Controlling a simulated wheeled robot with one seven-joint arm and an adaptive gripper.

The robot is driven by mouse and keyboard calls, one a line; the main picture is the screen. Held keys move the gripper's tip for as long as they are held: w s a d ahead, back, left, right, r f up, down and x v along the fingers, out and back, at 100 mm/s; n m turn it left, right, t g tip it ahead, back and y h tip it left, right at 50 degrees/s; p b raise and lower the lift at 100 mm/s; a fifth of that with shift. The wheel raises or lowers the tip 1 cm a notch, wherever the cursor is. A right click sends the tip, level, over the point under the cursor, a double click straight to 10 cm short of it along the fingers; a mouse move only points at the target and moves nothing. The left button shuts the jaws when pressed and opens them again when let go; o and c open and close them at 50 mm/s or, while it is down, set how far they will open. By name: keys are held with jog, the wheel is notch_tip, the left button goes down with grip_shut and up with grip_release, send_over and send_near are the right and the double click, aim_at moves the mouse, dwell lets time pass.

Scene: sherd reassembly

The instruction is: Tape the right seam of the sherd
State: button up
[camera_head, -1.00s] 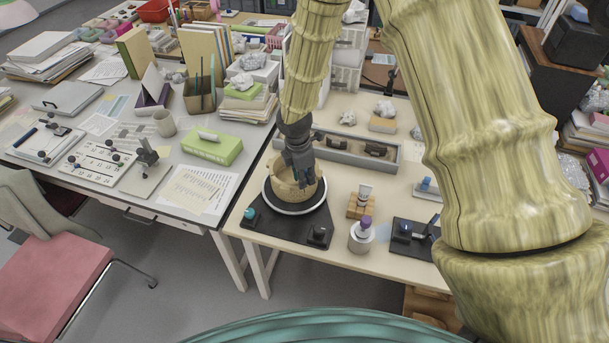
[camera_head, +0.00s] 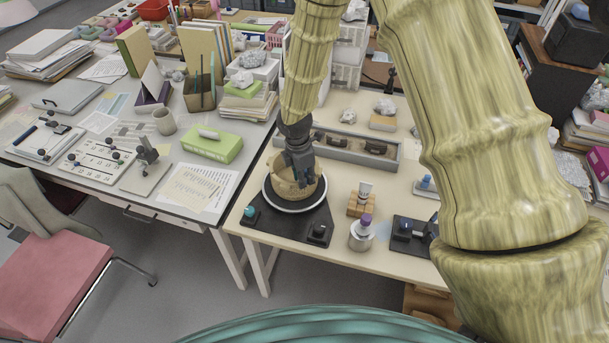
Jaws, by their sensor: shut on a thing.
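A tan, partly built pot (camera_head: 284,184) stands on a round turntable with a white rim (camera_head: 297,209), on a black base (camera_head: 268,225). My dark grey gripper (camera_head: 303,178) reaches down from above to the pot's right-hand wall, its fingers at or inside the rim. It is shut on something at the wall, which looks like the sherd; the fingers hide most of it. The right seam and any tape on it are too small and covered to make out.
A grey tray (camera_head: 395,166) with dark sherds lies behind the pot. To the right are a wooden block (camera_head: 357,208) holding a white tube, a purple-capped jar (camera_head: 361,238) and a black tool stand (camera_head: 408,240). A teal knob (camera_head: 249,211) sits on the base's left corner.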

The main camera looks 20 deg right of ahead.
jog(key=shift+s+f, duration=0.2)
jog(key=shift+f, duration=0.15)
jog(key=shift+s+f, duration=0.15)
jog(key=shift+f, duration=0.2)
jog(key=shift+c, duration=0.2)
jog(key=shift+w+f, duration=0.25)
jog(key=shift+c, duration=0.7)
jog(key=shift+r, duration=0.25)
jog(key=o, duration=0.9)
jog(key=shift+r, duration=0.1)
